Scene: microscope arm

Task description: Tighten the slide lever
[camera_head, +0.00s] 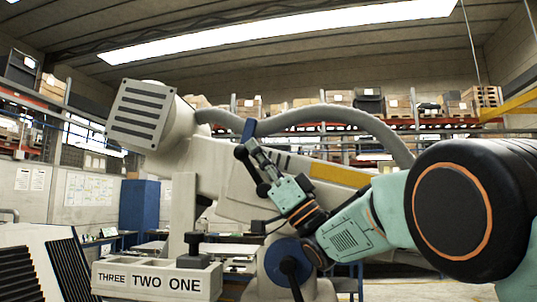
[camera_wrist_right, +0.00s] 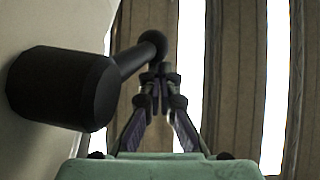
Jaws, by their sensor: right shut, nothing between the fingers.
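A black lever with a round ball end (camera_head: 240,152) and a thick hub (camera_head: 264,188) sits on the side of the large beige microscope arm (camera_head: 225,178). In the right wrist view the hub (camera_wrist_right: 62,88) is at the left, and the ball end (camera_wrist_right: 153,42) is just past my fingertips. My right gripper (camera_head: 251,146) reaches in from the right, its fingers pointing up and left beside the lever. In the right wrist view its fingertips (camera_wrist_right: 159,76) are together and empty, close to the ball; I cannot tell whether they touch it. My left gripper is out of view.
A blue round joint (camera_head: 284,262) with another black lever (camera_head: 292,279) is below my right wrist. A grey hose (camera_head: 340,115) arches over the microscope arm. A box marked THREE TWO ONE (camera_head: 157,278) stands at the lower left. Shelves with cartons line the back.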

